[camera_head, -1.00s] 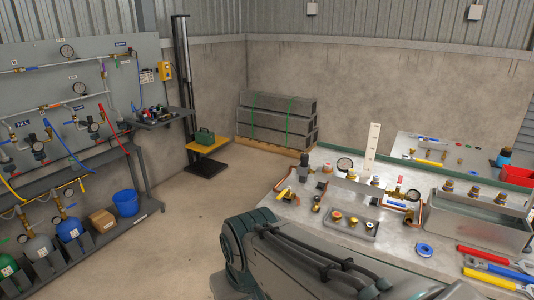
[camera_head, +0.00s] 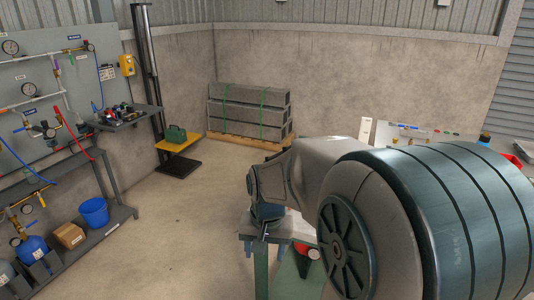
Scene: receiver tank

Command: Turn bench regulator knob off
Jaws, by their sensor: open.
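My own grey and teal arm fills the right and lower middle of the view, very close to the camera.
A wall panel (camera_head: 30,82) with gauges and hoses stands at left, above a shelf holding a blue bucket (camera_head: 94,212) and a cardboard box (camera_head: 70,235). Stacked concrete blocks (camera_head: 248,112) sit at the back. The floor (camera_head: 190,245) between is clear.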

